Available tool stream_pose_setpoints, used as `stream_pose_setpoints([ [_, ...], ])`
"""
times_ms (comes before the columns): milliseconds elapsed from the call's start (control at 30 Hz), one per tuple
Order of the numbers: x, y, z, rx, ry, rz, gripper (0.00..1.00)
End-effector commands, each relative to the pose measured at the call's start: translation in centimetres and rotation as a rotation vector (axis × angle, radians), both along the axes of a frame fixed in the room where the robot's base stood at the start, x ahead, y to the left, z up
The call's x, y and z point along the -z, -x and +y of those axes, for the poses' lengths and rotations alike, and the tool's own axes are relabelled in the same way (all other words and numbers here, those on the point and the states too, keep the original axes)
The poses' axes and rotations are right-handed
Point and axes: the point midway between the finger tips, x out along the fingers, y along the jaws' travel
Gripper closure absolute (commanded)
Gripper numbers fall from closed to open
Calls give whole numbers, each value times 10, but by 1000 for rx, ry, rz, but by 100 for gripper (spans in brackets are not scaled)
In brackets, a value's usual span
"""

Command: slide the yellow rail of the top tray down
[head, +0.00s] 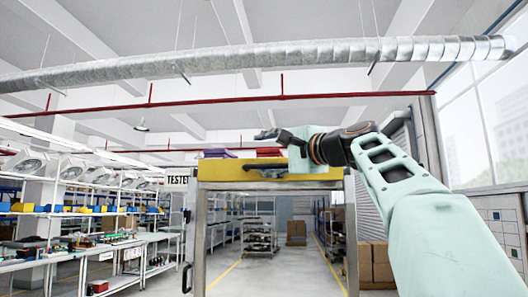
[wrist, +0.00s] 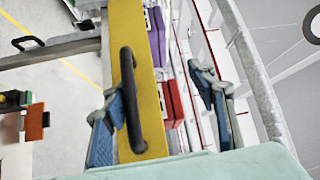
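The yellow rail (head: 225,172) spans the top of a grey metal frame in the head view. In the wrist view the yellow rail (wrist: 148,75) runs upright through the picture and carries a black bar handle (wrist: 130,95). My gripper (head: 268,135) is above the rail in the head view. In the wrist view my gripper (wrist: 160,88) is open, with its fingers apart. The left finger overlaps the handle's left edge; the right finger is well to its right. I cannot tell whether the left finger touches the handle.
Purple bins (head: 218,153) and a red bin (head: 270,151) sit behind the rail. Shelving and benches (head: 75,262) stand at left, and boxes (head: 375,262) at right. The floor under the frame is open.

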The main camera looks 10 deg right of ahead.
Motion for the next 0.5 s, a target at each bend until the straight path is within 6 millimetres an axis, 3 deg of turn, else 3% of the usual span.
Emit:
stream_pose_setpoints([
  [33,-17,8,1,6,-6,-31,67],
  [133,-17,8,0,6,-6,-31,67],
  [233,-9,6,0,4,-3,-16,73],
  [500,-6,21,-9,7,-2,-18,73],
])
